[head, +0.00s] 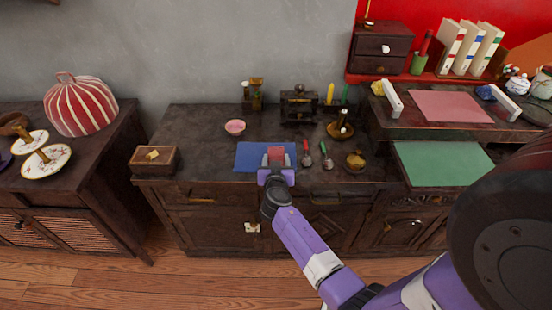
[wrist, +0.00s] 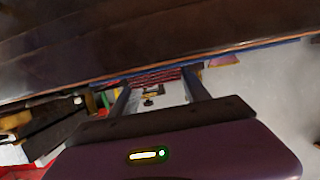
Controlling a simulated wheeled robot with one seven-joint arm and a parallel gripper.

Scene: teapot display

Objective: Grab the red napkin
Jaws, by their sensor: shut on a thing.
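The red napkin (head: 276,153) shows as a small red patch at the tip of my gripper (head: 276,168), over the right part of a blue mat (head: 250,157) on the dark cabinet top. In the wrist view a red patterned strip of the napkin (wrist: 150,76) spans the gap between the two fingers of my gripper (wrist: 157,82). My gripper is shut on the napkin. I cannot tell whether the napkin touches the mat. Part of it is hidden behind the fingers.
Two spoon-like utensils, one red-handled (head: 306,153) and one green-ended (head: 327,157), lie just right of the gripper. A pink bowl (head: 235,127) stands behind left, a wooden box (head: 154,159) at the left edge. A brass pot (head: 355,161) stands right.

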